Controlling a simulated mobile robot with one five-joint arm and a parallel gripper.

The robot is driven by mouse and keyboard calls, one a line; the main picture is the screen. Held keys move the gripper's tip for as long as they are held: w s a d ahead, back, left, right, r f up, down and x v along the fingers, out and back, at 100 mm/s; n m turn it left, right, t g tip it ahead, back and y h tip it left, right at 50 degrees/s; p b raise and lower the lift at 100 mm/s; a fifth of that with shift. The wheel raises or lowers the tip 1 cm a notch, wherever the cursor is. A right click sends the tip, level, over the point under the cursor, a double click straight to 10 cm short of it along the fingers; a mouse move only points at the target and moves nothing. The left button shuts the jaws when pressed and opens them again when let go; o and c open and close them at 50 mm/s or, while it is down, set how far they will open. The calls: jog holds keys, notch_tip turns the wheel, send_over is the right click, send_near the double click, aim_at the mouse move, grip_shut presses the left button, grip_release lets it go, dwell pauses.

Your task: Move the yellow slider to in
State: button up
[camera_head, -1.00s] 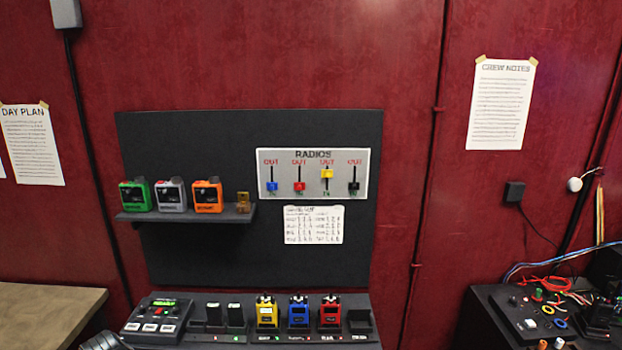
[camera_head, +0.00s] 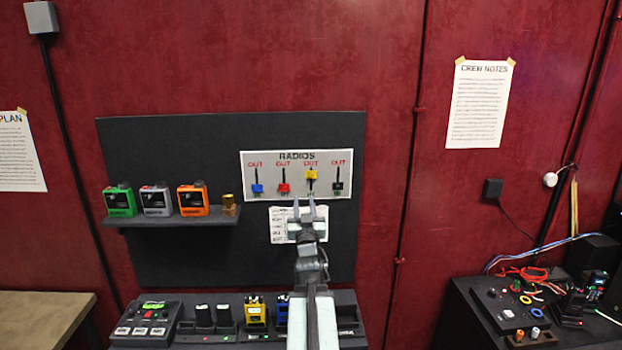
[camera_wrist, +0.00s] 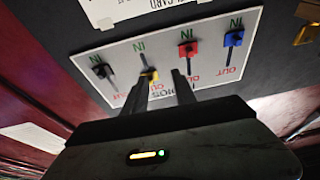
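The yellow slider (camera_head: 312,175) sits near the top, OUT end of its slot on the white RADIOS panel (camera_head: 262,155). The blue (camera_head: 257,188), red (camera_head: 284,188) and black (camera_head: 338,186) sliders sit lower, by their IN ends. My gripper (camera_head: 305,207) is raised in front of the board, its two fingers apart and pointing up, below the yellow slider in the picture. In the wrist view, where the panel appears upside down, my open gripper (camera_wrist: 160,76) has the yellow slider (camera_wrist: 151,75) showing between its fingers, nearer the left one. I cannot tell whether they touch.
A shelf (camera_head: 150,222) with green, grey and orange radios and a small brass-coloured item is left of the panel. A dark console (camera_head: 225,338) with radios stands below, partly hidden by my arm. A dark table (camera_head: 470,310) with wires is at the right.

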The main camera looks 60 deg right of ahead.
aim_at(312, 177)
jog(key=shift+h, duration=0.7)
jog(key=d+r+p, duration=0.1)
jog(key=d, duration=0.1)
jog(key=w+d+r+p, duration=0.1)
jog(key=d+r, duration=0.1)
jog(key=d+r+p, duration=0.1)
jog(key=d+r, duration=0.1)
jog(key=d, duration=0.1)
jog(key=shift+w+r, duration=0.15)
jog(key=shift+w, duration=0.1)
jog(key=shift+a, duration=0.1)
grip_shut()
jog(key=shift+s, duration=0.1)
dwell(0.4)
